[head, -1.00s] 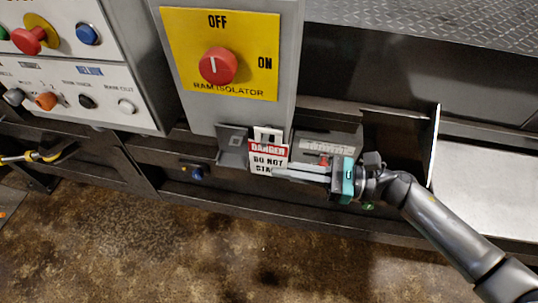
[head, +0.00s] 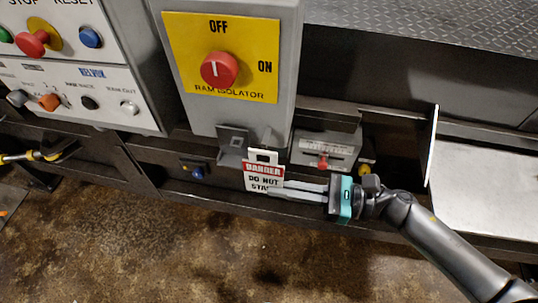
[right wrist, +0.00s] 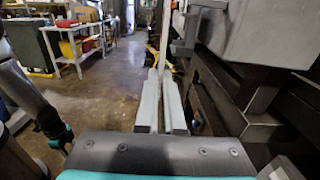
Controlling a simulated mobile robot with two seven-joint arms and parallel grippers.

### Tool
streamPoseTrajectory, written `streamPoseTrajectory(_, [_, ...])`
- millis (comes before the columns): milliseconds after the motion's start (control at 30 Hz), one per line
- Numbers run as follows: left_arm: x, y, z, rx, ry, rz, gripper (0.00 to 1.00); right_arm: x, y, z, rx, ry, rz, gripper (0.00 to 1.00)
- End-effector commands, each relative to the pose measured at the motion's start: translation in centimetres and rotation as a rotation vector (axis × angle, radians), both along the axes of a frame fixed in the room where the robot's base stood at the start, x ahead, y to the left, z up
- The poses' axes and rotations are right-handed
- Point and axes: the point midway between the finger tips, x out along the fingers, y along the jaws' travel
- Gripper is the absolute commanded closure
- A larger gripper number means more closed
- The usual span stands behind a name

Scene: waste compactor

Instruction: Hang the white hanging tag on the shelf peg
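The white hanging tag (head: 263,183), with a red DANGER band and a slot at its top, is in my right gripper (head: 282,188) in the head view. The fingers are shut on its lower right part. In the right wrist view the tag (right wrist: 165,40) shows nearly edge-on beyond the fingertips (right wrist: 161,72). A grey bracket (head: 232,142) under the isolator box, which may carry the peg, is just above and left of the tag. I cannot make out the peg tip. The tag looks apart from it. Part of my left gripper (right wrist: 60,138) shows in the right wrist view; its fingers are unclear.
The isolator box (head: 280,110) with a red knob stands above the tag. A grey unit (head: 326,150) with a red part sits right of it. A dark ledge (head: 220,188) runs below. Open floor (head: 170,250) lies in front.

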Motion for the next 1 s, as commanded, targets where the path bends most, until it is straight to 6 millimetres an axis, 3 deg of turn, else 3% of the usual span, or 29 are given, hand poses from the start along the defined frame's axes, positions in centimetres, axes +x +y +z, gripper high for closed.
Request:
streamPoseTrajectory(600, [0.0, 0.0, 0.5, 0.0, -0.001, -0.001, 0.5, -2.3, 0.7, 0.0, 0.0, 0.0, -0.001, 1.0])
streamPoseTrajectory(1000, [0.0, 0.0, 0.6, 0.0, -0.001, -0.001, 0.5, -2.5, 0.7, 0.0, 0.0, 0.0, -0.001, 1.0])
